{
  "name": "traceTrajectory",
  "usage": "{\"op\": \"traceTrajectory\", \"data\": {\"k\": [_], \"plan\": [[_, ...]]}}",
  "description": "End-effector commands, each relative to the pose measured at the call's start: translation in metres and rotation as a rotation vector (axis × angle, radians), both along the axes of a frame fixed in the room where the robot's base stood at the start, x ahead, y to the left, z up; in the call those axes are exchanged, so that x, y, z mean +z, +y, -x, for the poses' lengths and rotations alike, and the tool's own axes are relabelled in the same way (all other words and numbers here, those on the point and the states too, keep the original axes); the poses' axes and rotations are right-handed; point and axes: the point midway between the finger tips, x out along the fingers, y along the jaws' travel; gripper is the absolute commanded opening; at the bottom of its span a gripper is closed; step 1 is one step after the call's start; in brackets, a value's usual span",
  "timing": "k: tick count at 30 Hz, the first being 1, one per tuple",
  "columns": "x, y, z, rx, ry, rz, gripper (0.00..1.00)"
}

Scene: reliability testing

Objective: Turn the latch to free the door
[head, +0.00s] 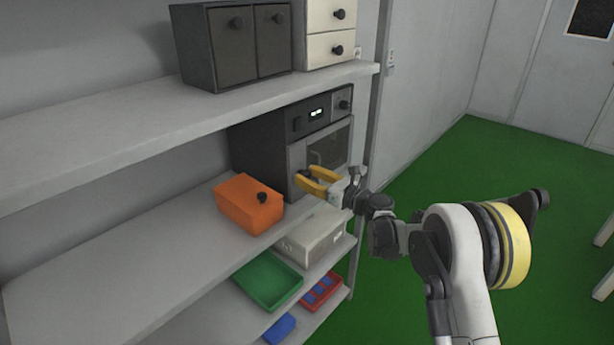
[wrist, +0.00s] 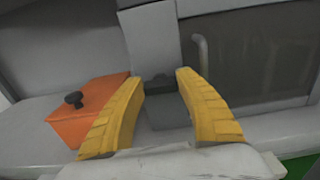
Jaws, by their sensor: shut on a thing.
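A dark grey appliance (head: 255,145) stands on the middle shelf. Its door (head: 333,143) faces right and looks shut; the door also shows in the wrist view (wrist: 262,60), with a light vertical handle (wrist: 201,55). A small dark latch (wrist: 160,82) sits low on the front, to the left of the door. My gripper (head: 303,181), with yellow fingers, is at the lower left of this front. In the wrist view, the fingers (wrist: 160,86) are closed around the latch, one on each side. The latch is mostly hidden by the fingers in the head view.
An orange box (head: 249,204) with a black knob stands left of my gripper. A beige box (head: 309,238), green tray (head: 268,280) and red-and-blue tray (head: 321,291) lie below. Cabinets (head: 232,45) stand on the upper shelf (head: 160,120).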

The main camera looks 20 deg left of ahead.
Motion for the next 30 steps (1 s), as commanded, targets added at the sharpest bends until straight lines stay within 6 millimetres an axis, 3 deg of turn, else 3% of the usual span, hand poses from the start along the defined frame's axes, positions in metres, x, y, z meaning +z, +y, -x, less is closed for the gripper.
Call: {"op": "traceTrajectory", "data": {"k": [11,30], "plan": [[-0.0001,0.0007,0.0004,0.0,-0.085,0.034,0.11],[-0.0014,0.0021,0.0032,-0.001,-0.608,0.251,0.11]]}}
